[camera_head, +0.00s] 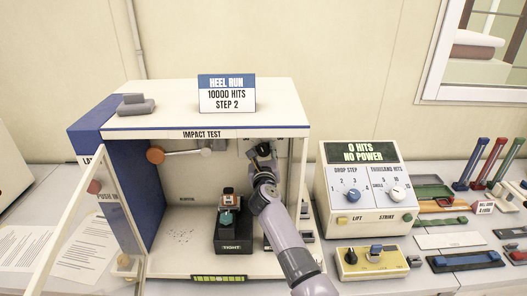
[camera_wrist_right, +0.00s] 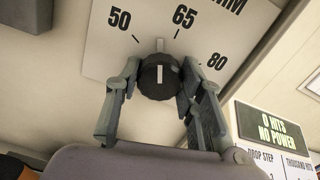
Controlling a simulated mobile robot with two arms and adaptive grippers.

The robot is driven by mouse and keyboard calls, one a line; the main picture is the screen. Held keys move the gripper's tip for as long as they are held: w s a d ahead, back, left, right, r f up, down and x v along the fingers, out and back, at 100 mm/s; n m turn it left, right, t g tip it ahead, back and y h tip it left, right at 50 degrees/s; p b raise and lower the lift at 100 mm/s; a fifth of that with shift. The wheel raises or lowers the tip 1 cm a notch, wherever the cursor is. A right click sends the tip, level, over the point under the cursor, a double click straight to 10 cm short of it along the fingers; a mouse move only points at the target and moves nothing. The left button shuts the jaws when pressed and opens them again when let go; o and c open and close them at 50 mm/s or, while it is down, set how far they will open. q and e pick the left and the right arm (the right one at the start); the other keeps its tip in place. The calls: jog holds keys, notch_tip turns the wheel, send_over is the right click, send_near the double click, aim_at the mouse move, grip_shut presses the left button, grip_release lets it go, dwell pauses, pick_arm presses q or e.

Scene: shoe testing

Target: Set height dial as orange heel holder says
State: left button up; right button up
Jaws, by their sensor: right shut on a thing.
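The black height dial (camera_wrist_right: 158,82) is on a white plate (camera_wrist_right: 230,22) marked 50, 65 and 80 inside the impact tester. Its white line points up in the right wrist view, between the 50 and 65 ticks. My right gripper (camera_wrist_right: 157,72) is shut on the dial, one finger on each side. In the head view my right gripper (camera_head: 262,162) reaches into the tester's upper right and hides most of the plate. The orange heel holder (camera_head: 228,199) sits on a dark block labelled TIGHT; its small lettering is unreadable. My left gripper is out of view.
The tester's clear door (camera_head: 75,225) stands open at left. A hammer arm with an orange disc (camera_head: 155,155) hangs inside. A control box (camera_head: 362,190) reading "0 HITS NO POWER" stands at right. A sign (camera_head: 227,94) reads "HEEL RUN 10000 HITS STEP 2".

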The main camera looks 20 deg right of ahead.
jog(key=n, duration=0.3)
jog(key=shift+n, duration=0.4)
jog(key=shift+f+n, duration=0.1)
jog(key=shift+n, duration=1.8)
jog(key=o, duration=1.1)
jog(key=shift+a, duration=0.1)
jog(key=shift+o, duration=0.2)
jog(key=shift+s, duration=0.1)
jog(key=v, duration=1.1)
jog(key=shift+s, duration=0.4)
